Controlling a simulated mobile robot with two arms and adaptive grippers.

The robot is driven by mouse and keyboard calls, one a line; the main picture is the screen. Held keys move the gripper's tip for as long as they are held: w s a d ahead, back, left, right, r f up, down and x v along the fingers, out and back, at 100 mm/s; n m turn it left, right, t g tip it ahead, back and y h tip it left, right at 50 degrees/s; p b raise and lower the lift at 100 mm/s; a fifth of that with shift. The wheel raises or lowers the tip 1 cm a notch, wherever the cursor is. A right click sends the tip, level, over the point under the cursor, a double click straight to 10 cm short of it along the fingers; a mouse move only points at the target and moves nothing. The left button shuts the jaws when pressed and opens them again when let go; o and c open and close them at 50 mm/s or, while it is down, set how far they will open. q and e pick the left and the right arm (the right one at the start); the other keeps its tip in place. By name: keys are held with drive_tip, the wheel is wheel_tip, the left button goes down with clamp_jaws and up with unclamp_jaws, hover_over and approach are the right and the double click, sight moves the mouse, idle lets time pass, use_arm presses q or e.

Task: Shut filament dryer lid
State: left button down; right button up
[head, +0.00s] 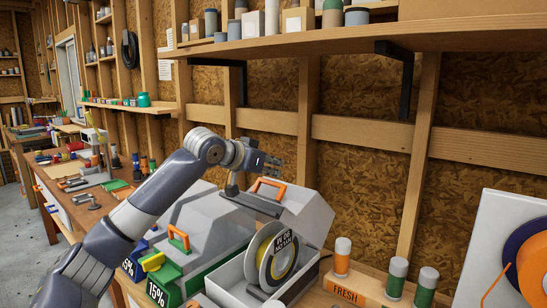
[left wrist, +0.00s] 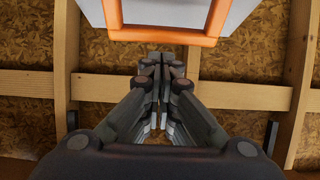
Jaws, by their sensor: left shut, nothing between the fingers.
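The open filament dryer (head: 235,283) is a pale box holding a spool (head: 272,257) with yellow filament. Its grey-white lid (head: 312,212) is tipped up behind the spool, with an orange handle (head: 268,187) on it. My left gripper (head: 272,163) is shut and empty, just above the handle in the head view. In the left wrist view, the shut fingers (left wrist: 160,62) point at the orange handle (left wrist: 160,38), which lies just beyond the fingertips. I cannot tell whether they touch. My right gripper is in neither view.
A second dryer with a closed grey lid (head: 215,228) and green base stands left of the open one. A wooden holder (head: 347,289) marked FRESH with capped bottles is at right, near a white panel with a spool (head: 490,245). A shelf (head: 300,43) hangs above.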

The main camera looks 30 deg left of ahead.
use_arm(q)
drive_tip(key=shift+s+a+f, duration=0.1)
drive_tip(key=shift+s+f, duration=0.25)
drive_tip(key=shift+s, duration=0.15)
drive_tip(key=shift+w, duration=0.1)
drive_tip(key=shift+f, duration=0.1)
